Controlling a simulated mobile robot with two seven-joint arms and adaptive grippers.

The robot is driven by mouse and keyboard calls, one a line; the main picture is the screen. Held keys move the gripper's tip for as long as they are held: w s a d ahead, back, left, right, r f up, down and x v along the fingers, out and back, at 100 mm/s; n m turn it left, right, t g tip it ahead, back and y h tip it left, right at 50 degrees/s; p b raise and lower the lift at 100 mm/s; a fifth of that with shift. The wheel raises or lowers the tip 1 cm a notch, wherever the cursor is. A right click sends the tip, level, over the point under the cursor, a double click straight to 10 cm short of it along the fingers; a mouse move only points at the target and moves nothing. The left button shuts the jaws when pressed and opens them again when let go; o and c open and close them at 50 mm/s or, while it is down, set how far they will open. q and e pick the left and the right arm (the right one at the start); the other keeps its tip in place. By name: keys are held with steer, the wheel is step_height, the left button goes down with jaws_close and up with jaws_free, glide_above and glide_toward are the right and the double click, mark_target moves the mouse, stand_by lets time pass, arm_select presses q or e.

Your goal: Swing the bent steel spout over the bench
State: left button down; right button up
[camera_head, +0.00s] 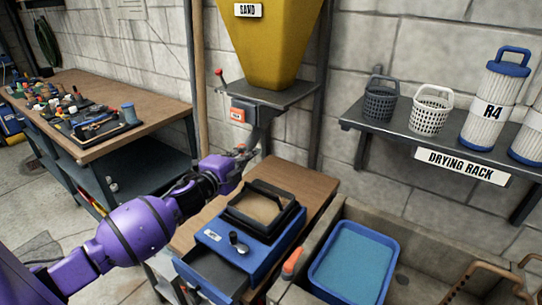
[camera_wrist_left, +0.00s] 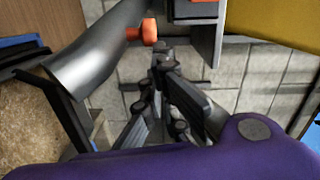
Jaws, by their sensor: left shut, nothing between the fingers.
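The bent steel spout (camera_head: 265,133) hangs under the yellow hopper marked SAND (camera_head: 270,40), behind the back end of the bench (camera_head: 312,180). It is a grey tube in the left wrist view (camera_wrist_left: 90,52), with an orange knob (camera_wrist_left: 145,32) near the fingers. My left gripper (camera_head: 246,153) is shut and empty, close beside the spout's lower part. Its fingertips also show in the left wrist view (camera_wrist_left: 162,58), just below the knob. Whether they touch the spout or knob, I cannot tell. My right gripper is not in view.
A sink with a blue tray (camera_head: 390,250) is at the right. A drying rack (camera_head: 405,130) holds baskets and filters. A cluttered workbench (camera_head: 150,98) is at the left.

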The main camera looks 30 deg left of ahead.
arm_select(q)
steer(key=a+h, duration=0.1)
steer(key=a+m, duration=0.1)
steer(key=a, duration=0.1)
steer(key=s+a+h, duration=0.1)
steer(key=shift+a+f+m+g+h+b, duration=0.2)
steer(key=shift+m+g+h+b, duration=0.1)
steer(key=shift+m+g+b, duration=0.1)
steer(key=shift+a+r, duration=0.1)
steer(key=shift+a, duration=1)
steer(key=shift+s, duration=0.1)
